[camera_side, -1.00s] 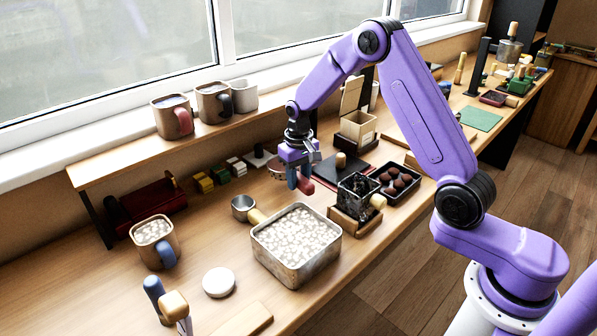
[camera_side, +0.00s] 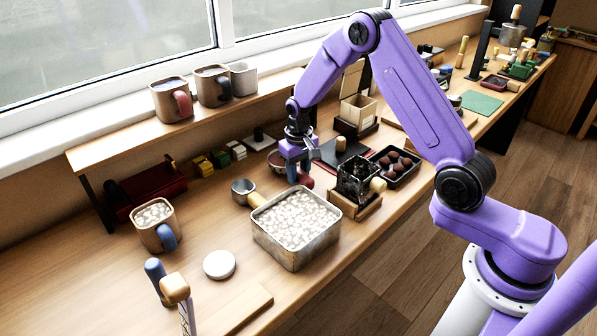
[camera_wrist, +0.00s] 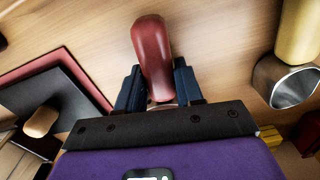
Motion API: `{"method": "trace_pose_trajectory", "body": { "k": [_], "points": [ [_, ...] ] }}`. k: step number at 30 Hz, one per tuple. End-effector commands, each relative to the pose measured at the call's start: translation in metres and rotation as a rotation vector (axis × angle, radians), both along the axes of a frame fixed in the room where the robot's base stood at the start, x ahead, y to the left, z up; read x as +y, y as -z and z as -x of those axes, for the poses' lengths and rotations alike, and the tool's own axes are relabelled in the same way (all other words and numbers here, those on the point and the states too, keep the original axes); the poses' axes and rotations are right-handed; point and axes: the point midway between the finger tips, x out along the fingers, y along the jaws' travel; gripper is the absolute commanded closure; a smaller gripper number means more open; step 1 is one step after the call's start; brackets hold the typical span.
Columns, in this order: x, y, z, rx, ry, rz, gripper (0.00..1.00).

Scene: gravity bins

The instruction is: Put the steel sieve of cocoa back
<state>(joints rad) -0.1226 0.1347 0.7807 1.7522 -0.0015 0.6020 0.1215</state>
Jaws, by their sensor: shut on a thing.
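My gripper (camera_side: 298,178) is shut on the red handle (camera_wrist: 152,50) of the steel sieve, low over the bench. In the wrist view the handle stands between the dark blue fingers and points away from the palm. In the side view the sieve's round bowl (camera_side: 276,160) shows just left of the fingers, partly hidden by them. The bowl is out of sight in the wrist view, and I cannot make out the cocoa in it.
A tin of marshmallows (camera_side: 297,253) and a steel scoop (camera_side: 242,187) with a wooden handle lie in front. A glass box on a wooden stand (camera_side: 353,209) and a tray of dark balls (camera_side: 411,177) are to the right. Mugs (camera_side: 213,86) line the shelf behind.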

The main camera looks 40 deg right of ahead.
Motion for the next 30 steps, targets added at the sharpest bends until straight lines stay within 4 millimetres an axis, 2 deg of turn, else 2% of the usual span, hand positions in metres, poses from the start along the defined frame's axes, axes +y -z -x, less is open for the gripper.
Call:
{"method": "trace_pose_trajectory", "body": {
  "k": [28,29,30],
  "points": [
    [0.000,0.011,0.000,-0.001,0.000,0.000,1.00],
    [0.000,0.011,-0.001,-0.001,0.000,0.000,0.57],
    [0.000,0.011,-0.001,-0.001,0.000,0.000,0.44]
  ]
}}
